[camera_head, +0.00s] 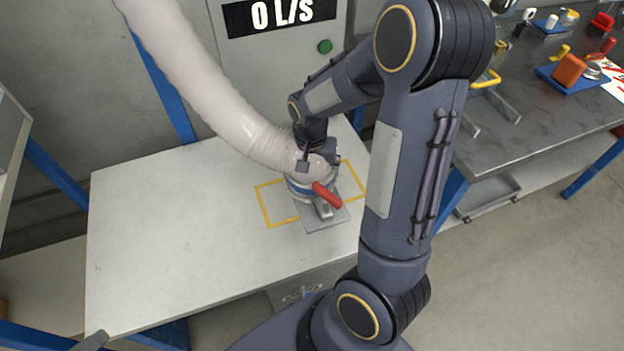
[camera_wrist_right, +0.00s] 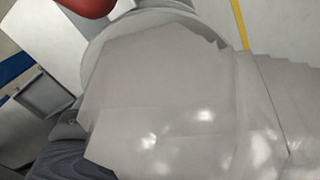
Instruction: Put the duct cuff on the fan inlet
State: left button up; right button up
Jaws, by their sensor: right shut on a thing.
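The duct (camera_head: 205,83) is a pale ribbed hose that comes down from the upper left, and its cuff end (camera_head: 316,167) sits at the fan inlet (camera_head: 300,187), a round metal piece with a blue band. My right gripper (camera_head: 318,163) is shut on the cuff from above. A red lever handle (camera_head: 327,195) stands at the front of the inlet, over a grey base plate (camera_head: 325,218). In the right wrist view the pale duct (camera_wrist_right: 165,105) fills the middle and hides the gripper's fingers. Whether the cuff is fully seated is hidden. My left gripper is not seen.
The white table (camera_head: 180,240) is mostly clear on its left. A yellow outline (camera_head: 267,212) marks the fan's place. A panel behind reads "0 L/S" (camera_head: 280,14), with a green button (camera_head: 325,46). A metal workbench (camera_head: 540,110) at right carries several small items.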

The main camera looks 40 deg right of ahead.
jog(key=w+f, duration=0.1)
jog(key=w+d+f, duration=0.1)
jog(key=f, duration=0.1)
jog(key=w+d+f, duration=0.1)
jog(key=shift+d+f, duration=0.15)
jog(key=shift+f, duration=0.2)
jog(key=shift+w+d+f+b, duration=0.15)
jog(key=shift+f+b, duration=0.3)
jog(key=shift+f, duration=1.4)
